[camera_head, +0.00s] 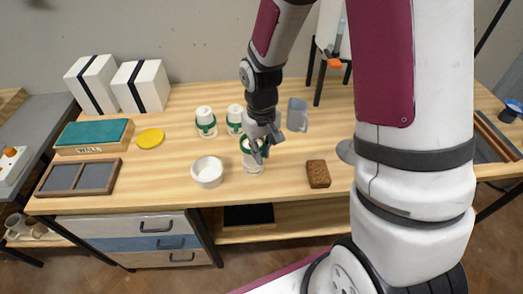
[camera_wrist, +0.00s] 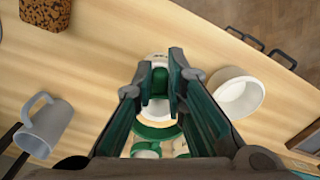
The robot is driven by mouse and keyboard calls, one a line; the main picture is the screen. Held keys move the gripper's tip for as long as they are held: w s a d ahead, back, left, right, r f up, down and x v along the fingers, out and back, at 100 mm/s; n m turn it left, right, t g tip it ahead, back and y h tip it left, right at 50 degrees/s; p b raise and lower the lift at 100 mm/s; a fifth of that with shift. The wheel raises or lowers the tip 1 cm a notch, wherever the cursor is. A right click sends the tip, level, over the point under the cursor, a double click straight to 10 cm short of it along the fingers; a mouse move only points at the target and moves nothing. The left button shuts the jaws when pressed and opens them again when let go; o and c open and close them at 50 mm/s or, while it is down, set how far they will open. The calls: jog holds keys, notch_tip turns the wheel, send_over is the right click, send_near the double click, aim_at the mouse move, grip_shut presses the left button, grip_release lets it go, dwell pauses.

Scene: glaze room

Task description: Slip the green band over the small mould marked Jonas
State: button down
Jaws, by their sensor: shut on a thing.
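My gripper (camera_head: 257,150) is over a small white mould (camera_head: 253,167) near the front middle of the table. It is shut on a green band (camera_head: 246,145), which shows at the mould's upper part. In the wrist view my gripper's fingers (camera_wrist: 163,82) stand either side of white and green surfaces, and a green arc (camera_wrist: 156,132) shows between them. The fingers hide much of the band, so I cannot tell how far it surrounds the mould. Two other white moulds, left (camera_head: 205,120) and right (camera_head: 235,118), stand behind with green around them. I cannot read any name.
A white bowl (camera_head: 207,172) stands close left of the mould. A grey mug (camera_head: 297,115) is behind to the right, and a brown sponge-like block (camera_head: 318,174) lies to the right. A yellow disc (camera_head: 150,138) lies at left. Bare wood lies between mould and block.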

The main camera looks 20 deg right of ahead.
jog(key=shift+f+b, duration=1.45)
jog(key=shift+f, duration=1.5)
dwell(1.6)
jog(key=c, duration=1.5)
grip_release()
jog(key=shift+c, duration=0.2)
jog(key=shift+r, duration=0.1)
jog(key=shift+r+p, duration=2.75)
jog(key=shift+r, duration=1.7)
